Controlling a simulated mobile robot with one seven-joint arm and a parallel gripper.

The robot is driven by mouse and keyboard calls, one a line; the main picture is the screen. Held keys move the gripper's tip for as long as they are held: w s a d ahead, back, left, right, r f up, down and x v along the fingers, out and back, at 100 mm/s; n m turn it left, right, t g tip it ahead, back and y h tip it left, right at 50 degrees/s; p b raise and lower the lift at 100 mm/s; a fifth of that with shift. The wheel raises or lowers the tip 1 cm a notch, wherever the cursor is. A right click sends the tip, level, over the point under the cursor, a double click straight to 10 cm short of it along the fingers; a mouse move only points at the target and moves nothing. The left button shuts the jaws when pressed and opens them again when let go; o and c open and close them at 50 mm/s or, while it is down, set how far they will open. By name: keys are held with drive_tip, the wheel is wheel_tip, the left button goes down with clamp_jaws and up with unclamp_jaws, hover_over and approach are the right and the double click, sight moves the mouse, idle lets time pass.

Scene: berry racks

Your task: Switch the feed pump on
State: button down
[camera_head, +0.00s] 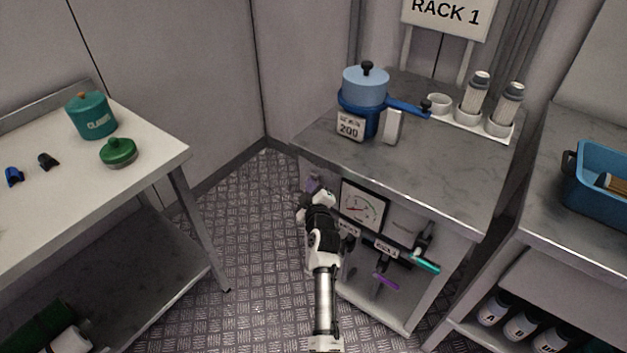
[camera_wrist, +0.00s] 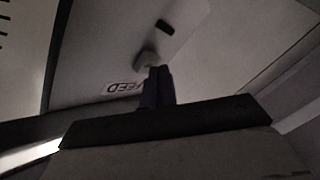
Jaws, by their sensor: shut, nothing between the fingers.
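In the head view my gripper (camera_head: 318,192) is at the left part of the rack front, beside a purple part (camera_head: 312,183). My arm hides the FEED label and knob there, so the switch's position cannot be told.
A blue pot (camera_head: 365,88) and white bottles (camera_head: 474,97) stand on the rack top (camera_head: 450,165). A table (camera_head: 150,155) stands left, with clear floor between.

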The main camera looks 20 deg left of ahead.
drive_tip(key=shift+w, duration=0.15)
idle(0.3)
drive_tip(key=shift+s+a, duration=0.3)
drive_tip(key=shift+s, duration=0.6)
drive_tip(key=shift+p, duration=0.3)
drive_tip(key=shift+s+a+p, duration=0.35)
drive_tip(key=shift+s+p, duration=0.2)
drive_tip(key=shift+s, duration=0.4)
drive_tip(key=shift+s+a+p, duration=0.3)
drive_tip(key=shift+s+p, duration=0.3)
drive_tip(key=shift+s, duration=0.3)
drive_tip(key=shift+s+a+p, duration=0.35)
drive_tip(key=shift+s+p, duration=0.2)
drive_tip(key=shift+s, duration=0.4)
